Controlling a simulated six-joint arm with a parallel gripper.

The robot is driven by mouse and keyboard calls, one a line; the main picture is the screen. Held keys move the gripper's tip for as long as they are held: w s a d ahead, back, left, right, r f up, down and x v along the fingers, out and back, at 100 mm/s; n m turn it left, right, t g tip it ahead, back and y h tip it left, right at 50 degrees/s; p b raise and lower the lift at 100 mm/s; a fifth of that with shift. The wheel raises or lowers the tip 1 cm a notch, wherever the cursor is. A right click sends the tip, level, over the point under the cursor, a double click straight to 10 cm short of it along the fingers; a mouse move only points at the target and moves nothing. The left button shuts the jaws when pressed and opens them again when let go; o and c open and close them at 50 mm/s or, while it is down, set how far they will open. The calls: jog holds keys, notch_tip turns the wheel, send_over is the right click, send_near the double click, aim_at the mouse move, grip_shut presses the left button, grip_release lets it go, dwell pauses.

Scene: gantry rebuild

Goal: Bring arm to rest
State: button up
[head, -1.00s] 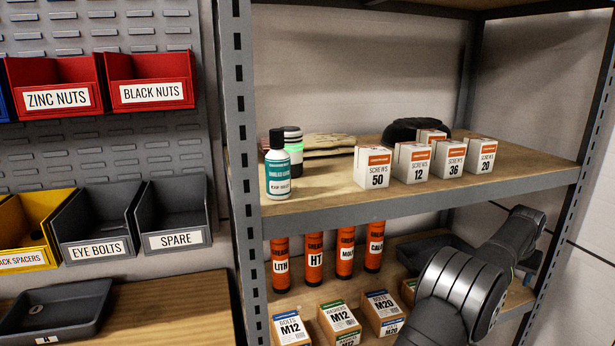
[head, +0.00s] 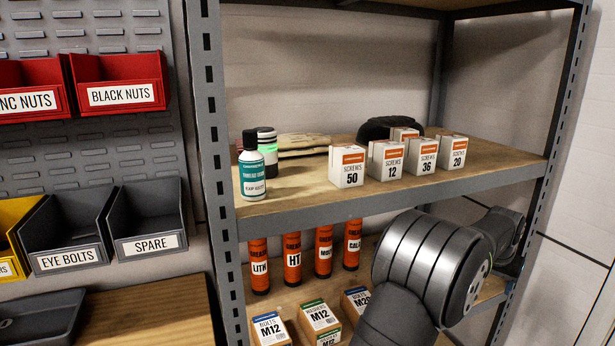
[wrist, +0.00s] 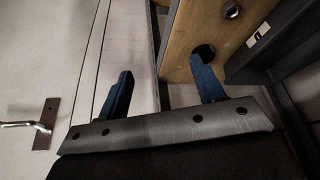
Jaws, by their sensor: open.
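My gripper (wrist: 163,90) shows in the wrist view with its two blue fingers spread apart and nothing between them. It is open and empty. Beyond the fingers are a pale wall and a wooden board (wrist: 182,52) with a dark round hole near the right finger; whether the finger touches the board I cannot tell. In the head view my arm's dark grey links stand at the lower right, in front of the lower shelf; the gripper itself is not visible there.
A metal rack's upper shelf (head: 310,205) holds a bottle (head: 252,172) and several screw boxes (head: 347,166). Grease tubes (head: 292,262) and bolt boxes (head: 270,330) stand below, partly hidden by my arm. Labelled bins (head: 148,220) hang left. A door handle (wrist: 22,125) shows in the wrist view.

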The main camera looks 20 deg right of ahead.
jog(key=s+a+f+m+g, duration=0.1)
jog(key=a+f+m, duration=0.1)
jog(key=a, duration=1.2)
jog(key=s+a+f+m+g, duration=0.1)
jog(key=s+a+f+m, duration=0.1)
jog(key=a, duration=1.2)
jog(key=s+a+f+m, duration=0.2)
jog(key=a+f, duration=0.3)
jog(key=a, duration=0.9)
jog(key=shift+a+m+g, duration=0.2)
jog(key=shift+m+g, duration=0.2)
jog(key=shift+m, duration=0.4)
jog(key=shift+o, duration=0.2)
